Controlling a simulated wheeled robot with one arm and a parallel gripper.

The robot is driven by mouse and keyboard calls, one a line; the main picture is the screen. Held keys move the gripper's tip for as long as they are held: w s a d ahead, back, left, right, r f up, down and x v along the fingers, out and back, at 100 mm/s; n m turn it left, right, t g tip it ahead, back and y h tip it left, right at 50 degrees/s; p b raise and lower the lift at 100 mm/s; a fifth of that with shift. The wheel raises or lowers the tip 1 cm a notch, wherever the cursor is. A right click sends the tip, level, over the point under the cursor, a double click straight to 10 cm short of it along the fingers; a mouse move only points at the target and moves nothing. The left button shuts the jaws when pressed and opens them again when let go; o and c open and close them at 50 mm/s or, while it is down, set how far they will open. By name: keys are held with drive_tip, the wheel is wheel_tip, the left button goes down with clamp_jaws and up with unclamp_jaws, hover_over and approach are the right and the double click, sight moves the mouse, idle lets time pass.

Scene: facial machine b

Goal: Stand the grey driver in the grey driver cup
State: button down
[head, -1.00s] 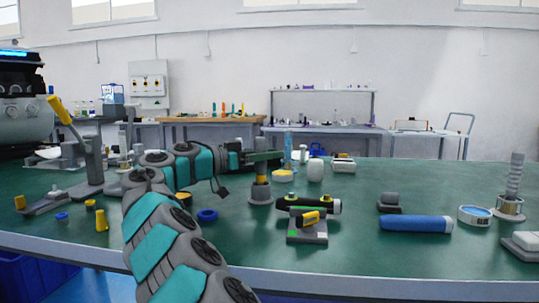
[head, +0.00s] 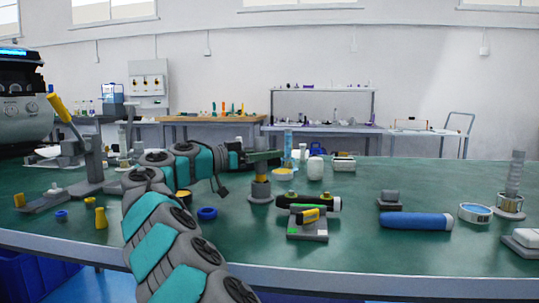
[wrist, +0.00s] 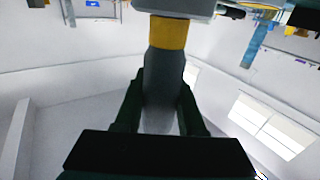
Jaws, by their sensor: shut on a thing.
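My gripper (head: 264,157) is shut on the grey driver (wrist: 165,80), around its plain grey part, below the yellow band in the wrist view. In the head view the driver (head: 261,171) is upright, with its yellow band just above a grey cup (head: 260,191) on a round base. The driver's lower end is hidden at the cup, and it looks to be standing in it. The wrist view shows a pale grey body (wrist: 178,6) beyond the yellow band. My fingers hide the driver's top in the head view.
A blue ring (head: 207,213) lies left. A blue cylinder (head: 416,221) and a ribbed grey post (head: 514,175) are at right.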

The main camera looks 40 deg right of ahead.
idle(0.3)
drive_tip(key=shift+c, duration=2.1)
unclamp_jaws()
drive_tip(key=shift+f, duration=0.1)
